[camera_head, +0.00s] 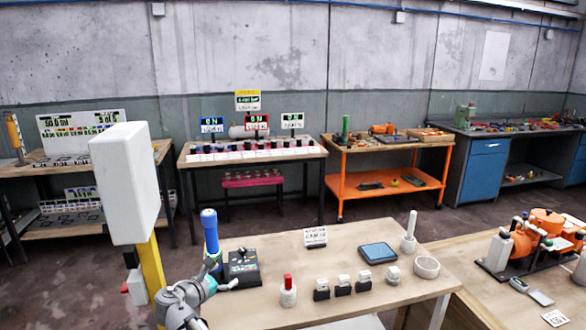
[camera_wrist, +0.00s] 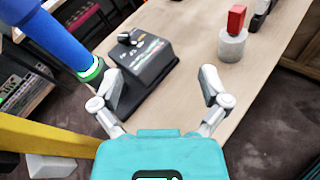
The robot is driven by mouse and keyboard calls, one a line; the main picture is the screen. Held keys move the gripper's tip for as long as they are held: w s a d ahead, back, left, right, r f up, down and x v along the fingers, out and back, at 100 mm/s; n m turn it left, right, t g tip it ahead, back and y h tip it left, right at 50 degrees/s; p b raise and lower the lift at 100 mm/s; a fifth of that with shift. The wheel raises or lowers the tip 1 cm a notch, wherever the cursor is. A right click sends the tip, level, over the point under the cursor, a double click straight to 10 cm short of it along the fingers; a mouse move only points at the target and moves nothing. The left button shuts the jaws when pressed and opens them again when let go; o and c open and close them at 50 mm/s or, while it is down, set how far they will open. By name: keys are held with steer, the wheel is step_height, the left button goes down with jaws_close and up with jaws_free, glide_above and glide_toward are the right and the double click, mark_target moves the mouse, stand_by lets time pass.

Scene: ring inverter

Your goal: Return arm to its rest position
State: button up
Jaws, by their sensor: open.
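My gripper (camera_head: 226,274) is at the left end of the near wooden table. The wrist view shows my gripper (camera_wrist: 162,85) open, its two grey fingers spread wide with nothing between them. A black box-shaped device with a knob (camera_head: 243,266) is just beyond the fingers; it also shows in the wrist view (camera_wrist: 145,65). A blue cylinder (camera_head: 210,230) stands close beside the gripper; in the wrist view (camera_wrist: 52,38) it has a green ring at its lower end and lies outside the left finger. No marked rest position shows.
The near table (camera_head: 270,305) carries a red-topped white cylinder (camera_head: 288,290), several small blocks, a blue-topped pad (camera_head: 378,253) and a white ring (camera_head: 427,267). A yellow post (camera_head: 153,270) with a white box (camera_head: 125,180) stands left of the gripper. Open floor lies behind the table.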

steer(key=s+d+f+m+g+y+p, duration=0.1)
steer(key=s+d+f+m+g+p, duration=0.2)
steer(key=d+m, duration=0.65)
steer(key=d+f+m+g+p, duration=0.15)
steer(key=d+m+g, duration=0.35)
steer(key=d, duration=1)
steer(key=s+d+f+m+g+y+p, duration=0.1)
steer(key=s+d+m+g+y+p, duration=0.3)
steer(key=s+d+m, duration=0.7)
steer(key=shift+s+d+m+g+y, duration=0.45)
steer(key=shift+m+g+y, duration=0.35)
steer(key=shift+y, duration=0.6)
steer(key=shift+f, duration=0.1)
